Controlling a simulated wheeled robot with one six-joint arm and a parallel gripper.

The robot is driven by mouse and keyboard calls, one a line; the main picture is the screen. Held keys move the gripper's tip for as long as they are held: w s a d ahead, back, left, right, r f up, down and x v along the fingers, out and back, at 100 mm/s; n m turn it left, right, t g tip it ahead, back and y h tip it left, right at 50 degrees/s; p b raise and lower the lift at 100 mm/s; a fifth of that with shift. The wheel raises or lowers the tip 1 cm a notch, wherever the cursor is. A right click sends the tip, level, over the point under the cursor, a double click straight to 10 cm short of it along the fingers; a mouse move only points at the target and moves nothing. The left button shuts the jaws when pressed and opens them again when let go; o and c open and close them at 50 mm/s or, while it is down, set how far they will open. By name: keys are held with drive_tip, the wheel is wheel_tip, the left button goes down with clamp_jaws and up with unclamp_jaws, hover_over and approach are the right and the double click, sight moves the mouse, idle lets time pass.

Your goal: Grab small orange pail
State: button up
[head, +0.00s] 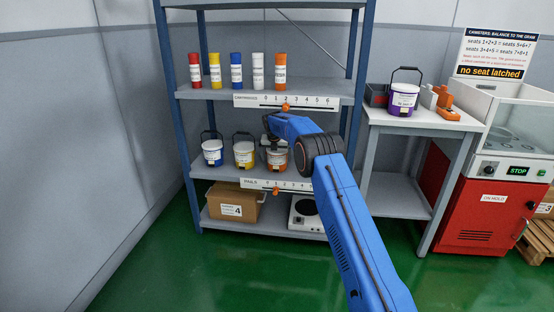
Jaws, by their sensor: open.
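The small orange pail (277,162) stands upright on the middle shelf (215,171). It is the rightmost of three small pails, and its upper part is partly hidden by my gripper and arm. My gripper (271,148) is open at the top of the orange pail, in front of or over its rim. I cannot tell whether the fingers touch the pail or its handle.
A yellow pail (244,155) stands close to the left, with a blue pail (212,153) beyond it. Colored cartridges (236,71) line the shelf above. A cardboard box (234,204) sits below. A purple pail (403,100) is on the side table (425,123).

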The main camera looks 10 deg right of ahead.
drive_tip(key=shift+w+d+f, duration=0.1)
drive_tip(key=shift+w+d, duration=0.15)
drive_tip(key=shift+w, duration=0.55)
drive_tip(key=shift+w+d, duration=0.25)
drive_tip(key=shift+w, duration=0.55)
drive_tip(key=x, duration=0.4)
drive_tip(key=shift+w+f, duration=0.15)
drive_tip(key=shift+f, duration=0.25)
drive_tip(key=shift+r, duration=0.1)
drive_tip(key=c, duration=1.7)
drive_tip(key=shift+o, duration=0.2)
